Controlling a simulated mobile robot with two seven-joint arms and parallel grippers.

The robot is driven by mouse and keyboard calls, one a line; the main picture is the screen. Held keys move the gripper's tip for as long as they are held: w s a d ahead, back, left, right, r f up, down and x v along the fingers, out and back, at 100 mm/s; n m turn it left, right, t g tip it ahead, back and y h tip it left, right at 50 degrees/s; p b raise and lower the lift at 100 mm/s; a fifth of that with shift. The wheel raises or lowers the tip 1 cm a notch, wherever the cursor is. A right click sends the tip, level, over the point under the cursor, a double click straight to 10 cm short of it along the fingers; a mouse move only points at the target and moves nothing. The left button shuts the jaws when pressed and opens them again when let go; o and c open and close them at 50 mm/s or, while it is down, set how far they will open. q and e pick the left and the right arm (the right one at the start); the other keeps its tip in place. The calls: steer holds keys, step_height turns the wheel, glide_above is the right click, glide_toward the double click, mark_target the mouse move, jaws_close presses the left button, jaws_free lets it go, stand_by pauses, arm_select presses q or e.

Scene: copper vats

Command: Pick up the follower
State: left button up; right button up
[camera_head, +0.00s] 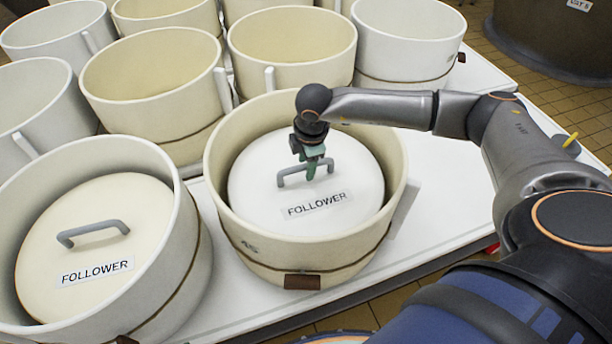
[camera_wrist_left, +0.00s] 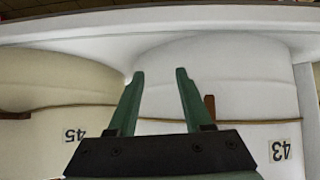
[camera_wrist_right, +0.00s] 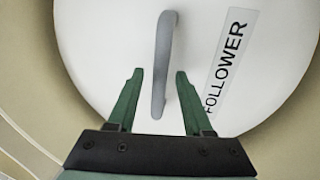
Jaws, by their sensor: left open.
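Two round white followers labelled FOLLOWER lie inside vats: one in the left vat (camera_head: 82,272), one in the middle vat (camera_head: 325,222). Each has a grey bar handle. My right gripper (camera_head: 312,170) is over the middle follower at its handle (camera_head: 292,178). In the right wrist view, the open fingers (camera_wrist_right: 159,74) stand either side of that handle (camera_wrist_right: 163,50), with visible gaps. The follower (camera_wrist_right: 100,40) fills most of that view. My left gripper (camera_wrist_left: 154,72) is open and empty in the left wrist view, and out of sight in the head view.
Several empty cream vats (camera_head: 150,75) stand close together behind on a white table (camera_head: 445,190). The table is bare right of the middle vat. The vat rim (camera_head: 395,150) surrounds the middle follower.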

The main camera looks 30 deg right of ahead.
jaws_close()
stand_by(1.1)
steer(key=shift+w+r, duration=0.15)
steer(key=shift+r, duration=0.05)
